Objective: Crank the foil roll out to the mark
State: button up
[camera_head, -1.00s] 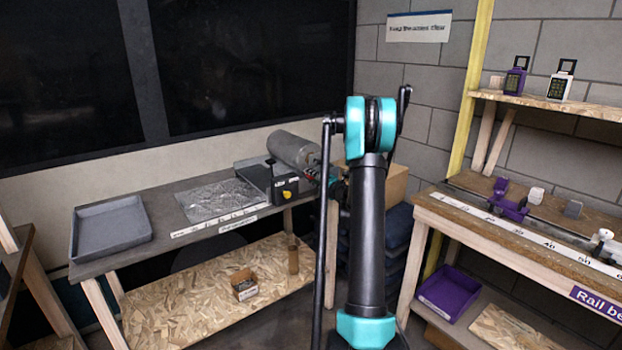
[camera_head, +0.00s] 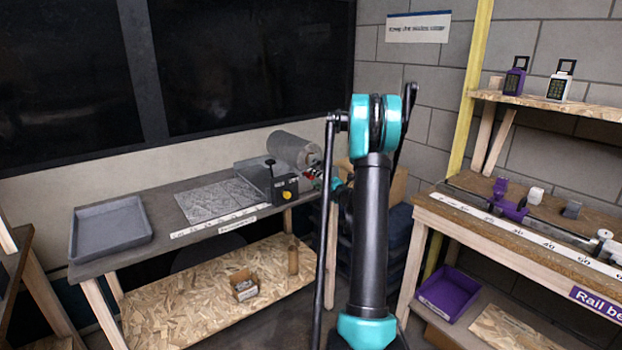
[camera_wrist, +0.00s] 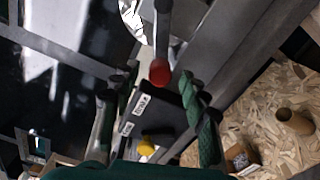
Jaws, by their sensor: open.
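The grey foil roll (camera_head: 292,148) lies at the back right of the left bench. The foil sheet (camera_head: 212,202) lies flat on the bench, with a white marked strip (camera_head: 205,228) along its front. I cannot read the strip's mark. A black box (camera_head: 285,188) with a yellow knob and an upright black-topped lever stands beside the roll. In the wrist view, a red knob on a grey stem (camera_wrist: 160,72) appears between the tips of my open gripper (camera_wrist: 157,84). Contact is not clear.
An empty grey tray (camera_head: 110,226) sits at the bench's left end. The shelf below (camera_head: 190,305) holds a small box (camera_head: 243,285) and a brown cylinder (camera_head: 293,256). A rail bench (camera_head: 520,238) stands on the right.

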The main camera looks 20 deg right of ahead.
jog(key=v, duration=0.9)
